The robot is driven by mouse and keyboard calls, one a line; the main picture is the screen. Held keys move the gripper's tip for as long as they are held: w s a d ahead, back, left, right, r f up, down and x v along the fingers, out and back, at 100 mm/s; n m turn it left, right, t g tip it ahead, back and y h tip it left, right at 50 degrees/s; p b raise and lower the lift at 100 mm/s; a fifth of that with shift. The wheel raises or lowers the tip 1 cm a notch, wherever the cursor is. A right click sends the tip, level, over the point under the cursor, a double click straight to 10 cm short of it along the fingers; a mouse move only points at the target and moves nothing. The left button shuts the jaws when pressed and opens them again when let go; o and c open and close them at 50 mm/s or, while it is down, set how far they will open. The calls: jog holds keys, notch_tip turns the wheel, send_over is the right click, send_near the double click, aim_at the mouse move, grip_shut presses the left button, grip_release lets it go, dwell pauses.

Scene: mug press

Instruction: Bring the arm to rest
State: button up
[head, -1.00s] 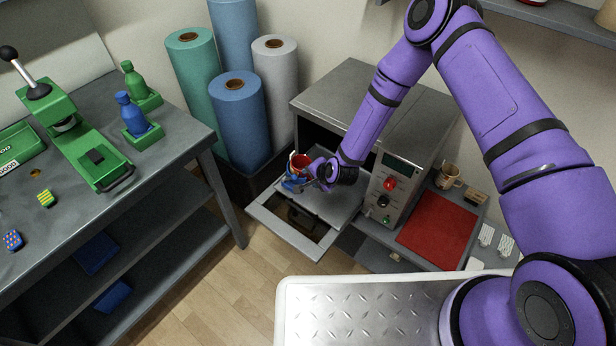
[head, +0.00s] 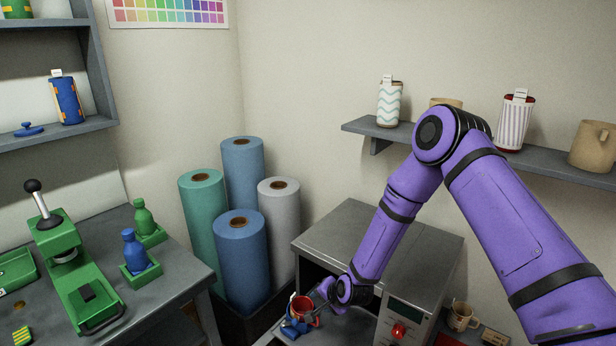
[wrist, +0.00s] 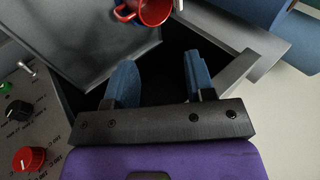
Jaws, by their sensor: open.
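My gripper (wrist: 160,82) is open, with two blue fingers apart and nothing between them in the wrist view. In the head view it (head: 327,291) is at the front of the grey oven-like press, small and partly hidden by my wrist. A red mug (head: 302,307) is just to its left, over the lowered door. A blue piece (head: 293,328) is against the mug's lower side. In the wrist view the red mug (wrist: 155,9) lies beyond the fingertips, cut by the top edge, and looks apart from them.
The press (head: 345,240) stands close under my arm, its control panel (head: 402,318) to the right. Rolls (head: 240,255) stand behind on the left. A wall shelf (head: 400,135) with cups is near my elbow. A bench with a green hand press (head: 75,270) is at left.

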jog(key=s+d+r+n+h, duration=0.15)
jog(key=d+r, duration=0.35)
jog(key=r, duration=0.6)
jog(key=s+d+r+n+h, duration=0.15)
jog(key=d+r, duration=0.25)
jog(key=r, duration=0.8)
jog(key=s+d+r+n, duration=0.15)
jog(key=d+r, duration=0.35)
jog(key=r, duration=0.6)
jog(key=s+d+r+n+h, duration=0.1)
jog(key=s+d+r, duration=0.3)
jog(key=s+r, duration=0.25)
jog(key=s+d+r+n, duration=0.1)
jog(key=s+d+r, duration=0.2)
jog(key=s+r, duration=0.35)
jog(key=s+d+r, duration=0.2)
jog(key=s, duration=0.6)
jog(key=s+d+r+g, duration=0.1)
jog(key=s+d+r, duration=0.1)
jog(key=s, duration=0.6)
jog(key=shift+s+d+r+n+h, duration=0.2)
jog(key=shift+s+d+n+h, duration=0.15)
jog(key=shift+s+d+h, duration=0.05)
